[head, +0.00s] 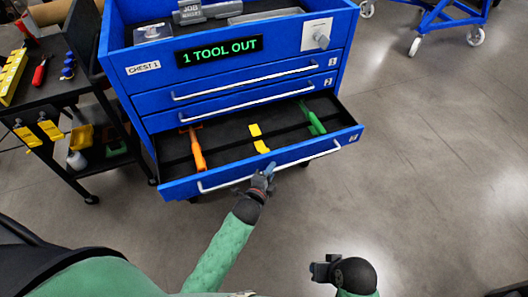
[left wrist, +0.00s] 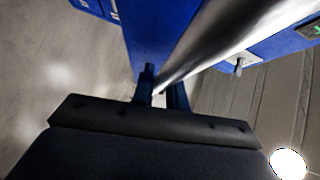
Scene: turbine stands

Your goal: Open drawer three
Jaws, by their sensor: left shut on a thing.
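Drawer three (head: 225,177), the lowest drawer of the blue chest (head: 140,88), stands pulled out, with its dark inside showing. Its long white handle (head: 222,183) runs along the blue front. My left gripper (head: 265,177) is shut on this handle near the middle. In the left wrist view, the silver handle bar (left wrist: 215,40) passes between the fingers of my left gripper (left wrist: 160,92). My right gripper (head: 322,269) is low in the head view, away from the chest; its jaws are too small to read.
The drawer holds an orange tool (head: 197,150), yellow pieces (head: 258,138) and a green tool (head: 314,118). Drawers one (head: 245,83) and two (head: 240,108) are shut. A display (head: 219,51) reads "1 TOOL OUT".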

